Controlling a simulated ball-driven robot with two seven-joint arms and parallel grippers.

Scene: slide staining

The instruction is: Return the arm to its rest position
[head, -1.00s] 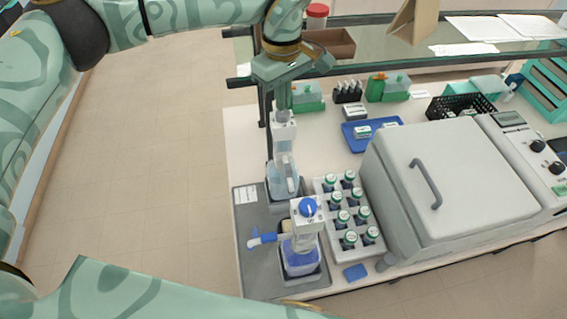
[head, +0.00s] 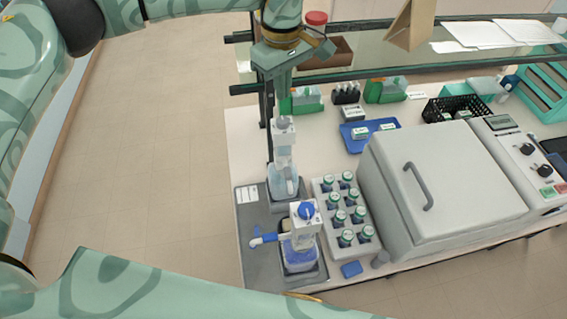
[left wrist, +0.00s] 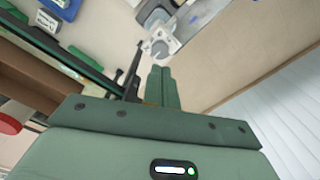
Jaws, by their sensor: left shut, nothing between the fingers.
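My left arm comes in from the upper left in the head view. Its left gripper (head: 283,108) points down, shut and empty, above the rear dispenser bottle (head: 284,160). In the left wrist view, the two green fingers (left wrist: 162,88) are together with nothing between them. A white dispenser top (left wrist: 160,45) shows beyond their tips. My right arm crosses the bottom of the head view, but its gripper is not seen.
A blue-knobbed dispenser bottle (head: 302,240) stands in the grey tray (head: 250,218). Beside it are a rack of several vials (head: 326,224) and a large grey machine (head: 455,185). A glass shelf (head: 375,57) runs behind the gripper. Open floor (head: 150,150) lies left.

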